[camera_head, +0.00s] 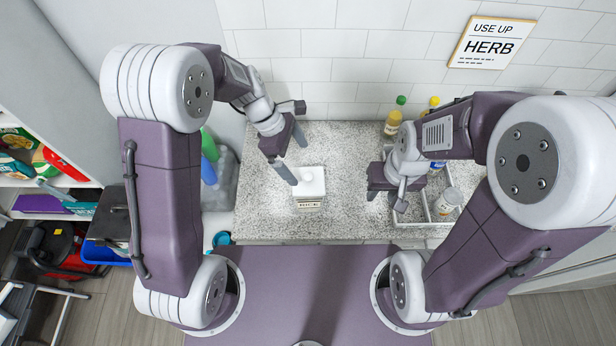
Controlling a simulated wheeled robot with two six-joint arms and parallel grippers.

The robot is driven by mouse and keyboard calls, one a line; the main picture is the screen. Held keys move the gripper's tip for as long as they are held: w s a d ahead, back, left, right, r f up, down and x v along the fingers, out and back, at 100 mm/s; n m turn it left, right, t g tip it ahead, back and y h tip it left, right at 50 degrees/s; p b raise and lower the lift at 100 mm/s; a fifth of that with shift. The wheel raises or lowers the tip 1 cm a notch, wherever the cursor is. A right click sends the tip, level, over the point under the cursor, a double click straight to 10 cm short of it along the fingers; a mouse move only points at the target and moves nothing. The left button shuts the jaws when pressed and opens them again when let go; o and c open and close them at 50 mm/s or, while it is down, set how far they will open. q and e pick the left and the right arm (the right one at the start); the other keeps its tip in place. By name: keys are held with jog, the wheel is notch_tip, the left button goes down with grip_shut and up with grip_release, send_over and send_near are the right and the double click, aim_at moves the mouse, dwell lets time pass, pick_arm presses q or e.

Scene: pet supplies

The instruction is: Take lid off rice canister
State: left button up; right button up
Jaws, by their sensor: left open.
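The rice canister (308,204) stands on the speckled counter, with a dark-lettered label on its front. A white lid (310,182) with a small knob sits on top of it. My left gripper (298,163) is open at the lid's upper left, with one finger close to the lid's left edge. I cannot tell whether that finger touches the lid. My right gripper (386,200) hangs over the counter to the right of the canister, its fingers apart and nothing visible between them.
A wire rack or tray (424,211) with a white jar (448,202) lies right of my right gripper. Bottles with green (394,120) and yellow (430,106) tops stand at the back wall. The counter (345,215) between canister and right gripper is clear.

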aim_at(308, 176)
pick_arm(q)
jog(key=f, duration=0.1)
jog(key=d+f, duration=0.1)
jog(key=f, duration=0.1)
jog(key=shift+w+d+f+p, duration=0.35)
jog(key=shift+w+p, duration=0.05)
jog(key=shift+f, duration=0.15)
jog(key=shift+s+f, duration=0.1)
jog(key=shift+s, duration=0.1)
jog(key=x, duration=0.2)
jog(key=p+x, duration=0.1)
jog(key=x, duration=0.1)
jog(key=shift+s+a, duration=0.2)
jog(key=shift+s, duration=0.1)
jog(key=shift+w+d+f, duration=0.15)
jog(key=shift+f, duration=0.25)
jog(key=shift+w+f, duration=0.1)
jog(key=shift+w, duration=0.05)
jog(key=c, duration=1)
pick_arm(e)
jog(key=shift+w+d+r, duration=0.1)
jog(key=shift+w+r, duration=0.1)
jog(key=shift+r, duration=0.25)
jog(key=shift+w+r, duration=0.15)
jog(key=shift+r, duration=0.3)
